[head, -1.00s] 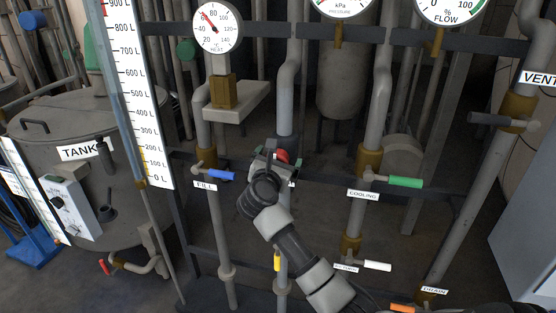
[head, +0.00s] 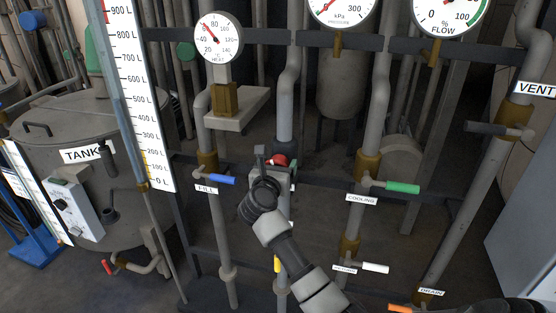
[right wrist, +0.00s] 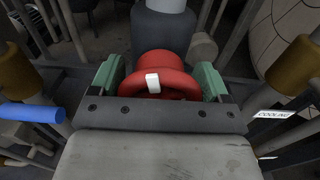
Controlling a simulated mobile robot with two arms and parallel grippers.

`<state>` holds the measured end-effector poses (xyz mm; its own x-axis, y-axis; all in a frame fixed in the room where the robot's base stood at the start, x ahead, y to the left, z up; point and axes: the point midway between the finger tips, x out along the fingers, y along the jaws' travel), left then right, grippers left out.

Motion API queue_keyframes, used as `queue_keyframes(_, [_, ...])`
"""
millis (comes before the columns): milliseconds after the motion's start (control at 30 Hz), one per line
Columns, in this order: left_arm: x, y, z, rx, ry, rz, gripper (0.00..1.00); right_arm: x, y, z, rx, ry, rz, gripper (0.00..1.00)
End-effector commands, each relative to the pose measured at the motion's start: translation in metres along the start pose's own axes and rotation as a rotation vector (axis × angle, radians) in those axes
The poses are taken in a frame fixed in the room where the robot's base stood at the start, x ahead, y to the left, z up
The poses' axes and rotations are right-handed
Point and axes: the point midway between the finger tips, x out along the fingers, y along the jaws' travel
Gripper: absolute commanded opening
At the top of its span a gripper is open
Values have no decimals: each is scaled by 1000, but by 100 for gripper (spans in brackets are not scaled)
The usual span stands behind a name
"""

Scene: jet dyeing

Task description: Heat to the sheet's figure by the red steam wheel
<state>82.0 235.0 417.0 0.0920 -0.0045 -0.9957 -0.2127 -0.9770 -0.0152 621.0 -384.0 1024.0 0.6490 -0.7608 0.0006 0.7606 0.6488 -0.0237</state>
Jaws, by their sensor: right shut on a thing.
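The red steam wheel (head: 280,161) sits on the middle pipe, mostly hidden in the head view by my right gripper (head: 272,163). In the right wrist view the red wheel (right wrist: 172,66) lies between the green-padded fingers of my right gripper (right wrist: 160,80), shut on it. A white mark shows on the wheel's near rim, left of its middle. The round heat gauge (head: 217,38) hangs at upper left of the wheel; its red needle points up and left, near 60. No sheet with a figure can be made out. My left gripper is not in view.
The blue fill handle (head: 221,179) is left of the wheel, the green cooling handle (head: 402,187) right. The pressure gauge (head: 341,8) and flow gauge (head: 447,10) are above. The tank (head: 75,120) stands at left. A grey cabinet (head: 525,225) stands at right.

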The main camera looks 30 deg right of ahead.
Motion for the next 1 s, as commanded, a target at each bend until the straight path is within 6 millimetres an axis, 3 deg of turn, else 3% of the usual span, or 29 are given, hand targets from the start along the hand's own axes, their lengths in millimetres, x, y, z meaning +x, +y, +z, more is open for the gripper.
queue_keyframes(100, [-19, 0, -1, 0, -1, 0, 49, -1, 0, 3, -110, 8, 0, 53])
queue_keyframes(1000, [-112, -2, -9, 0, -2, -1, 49, -1, 4, 1, -967, 6, 4, 53])
